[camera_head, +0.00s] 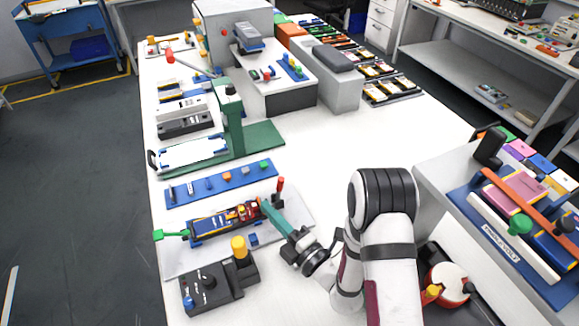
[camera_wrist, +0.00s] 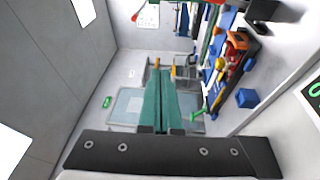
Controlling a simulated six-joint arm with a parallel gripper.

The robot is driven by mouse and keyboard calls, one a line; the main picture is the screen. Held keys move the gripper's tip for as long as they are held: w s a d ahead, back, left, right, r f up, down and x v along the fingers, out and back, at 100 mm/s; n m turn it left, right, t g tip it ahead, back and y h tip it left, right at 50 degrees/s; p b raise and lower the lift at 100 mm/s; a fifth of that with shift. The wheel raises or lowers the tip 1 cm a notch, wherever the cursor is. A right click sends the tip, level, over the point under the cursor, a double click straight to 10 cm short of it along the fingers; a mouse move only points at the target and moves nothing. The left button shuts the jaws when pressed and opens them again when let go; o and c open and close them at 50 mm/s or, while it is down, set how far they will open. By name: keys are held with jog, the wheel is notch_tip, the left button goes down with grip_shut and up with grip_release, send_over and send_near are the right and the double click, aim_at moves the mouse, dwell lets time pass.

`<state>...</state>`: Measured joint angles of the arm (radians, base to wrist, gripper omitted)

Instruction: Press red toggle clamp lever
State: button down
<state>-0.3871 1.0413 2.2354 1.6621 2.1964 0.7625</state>
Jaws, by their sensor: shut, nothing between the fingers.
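A red upright lever (camera_head: 280,186) stands at the right end of a clamp fixture with a blue base (camera_head: 205,227) and red and yellow parts (camera_head: 245,211). The fixture lies on a pale plate (camera_head: 180,264). My gripper (camera_head: 263,203) is shut and empty, its green fingers pressed together. In the head view its tips appear just left of and below the red lever; I cannot tell if they touch. In the wrist view the closed fingers (camera_wrist: 158,78) fill the middle, with the fixture's orange-red part (camera_wrist: 236,42) to their right. The lever is not clearly identifiable there.
A green handle (camera_head: 172,234) sticks out at the fixture's left end. A black control box (camera_head: 205,288) with a yellow knob (camera_head: 238,246) stands in front. A blue strip with small pegs (camera_head: 218,184) lies behind, near a green press (camera_head: 234,122). The table's middle right is clear.

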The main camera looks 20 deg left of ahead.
aim_at(279, 188)
jog(key=f+m, duration=0.1)
jog(key=w+d+f+m+t+h, duration=0.1)
jog(key=f, duration=0.1)
jog(key=f+m+t+h, duration=0.1)
jog(key=shift+w+d+f, duration=0.2)
jog(key=shift+d+f, duration=0.15)
jog(key=x, duration=0.9)
jog(key=shift+w+a, duration=0.1)
jog(key=shift+a, duration=0.05)
jog(key=shift+w+d+f, duration=0.25)
jog(key=shift+w+d, duration=0.8)
jog(key=shift+w, duration=0.1)
jog(key=shift+w+d+f, duration=0.1)
jog(key=shift+w+d, duration=0.1)
jog(key=shift+d, duration=0.15)
